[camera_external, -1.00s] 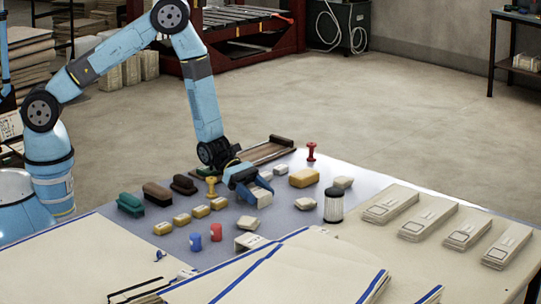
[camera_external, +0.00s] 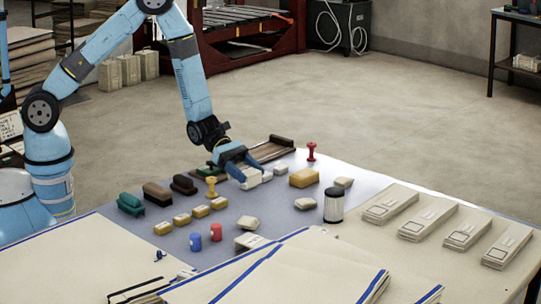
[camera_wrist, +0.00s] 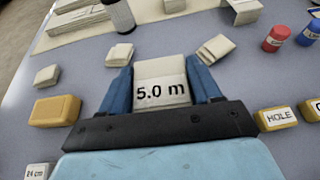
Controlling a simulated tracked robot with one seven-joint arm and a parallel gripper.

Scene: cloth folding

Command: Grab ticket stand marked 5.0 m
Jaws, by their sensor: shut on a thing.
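The ticket stand marked 5.0 m (camera_wrist: 160,92) is a pale off-white block with black lettering. In the wrist view it sits between the two blue fingers of my gripper (camera_wrist: 161,82), which are shut on it, and its label reads clearly. In the external view my gripper (camera_external: 250,176) is over the back part of the blue-grey mat, with the pale stand (camera_external: 249,182) partly hidden at its fingers. It appears to be held above the mat.
A yellow block (camera_external: 304,178), a red peg (camera_external: 311,151) and a dark-banded cylinder (camera_external: 333,205) stand to the right. Small yellow blocks marked with words, such as HOLE (camera_wrist: 277,117), and pale blocks (camera_external: 248,223) lie nearby. A brown tray (camera_external: 270,151) is behind.

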